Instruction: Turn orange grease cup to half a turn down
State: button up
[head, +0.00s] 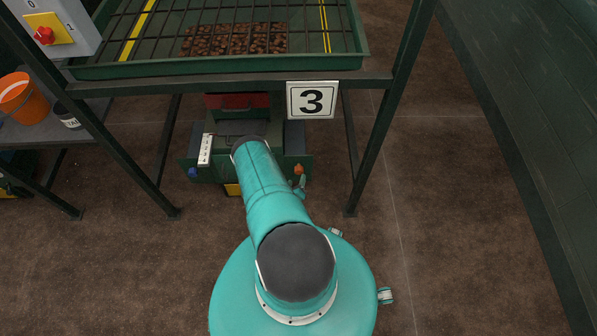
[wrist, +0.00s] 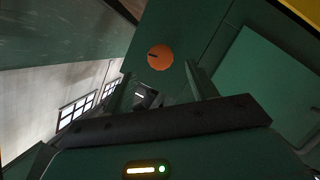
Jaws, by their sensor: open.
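The orange grease cup (wrist: 160,56) shows in the wrist view as a round orange face with a short dark mark on its left half, set against a green panel. In the head view it is a small orange knob (head: 299,169) on the right front of the green machine (head: 219,168). My gripper (wrist: 159,73) is open and empty, with one finger on either side below the cup in the wrist picture. The cup appears apart from the fingers, beyond their tips; the exact gap cannot be told.
A blue knob (head: 193,172) sits on the machine's left front. Frame legs stand on both sides, under a grated tray (head: 220,68) and a sign reading 3 (head: 312,100). An orange bucket (head: 17,97) stands at left. The floor at right is clear up to a green wall.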

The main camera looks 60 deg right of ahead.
aim_at(299, 173)
jog(key=x, duration=0.7)
jog(key=shift+d+f, duration=0.15)
jog(key=shift+d, duration=0.05)
jog(key=c, duration=1)
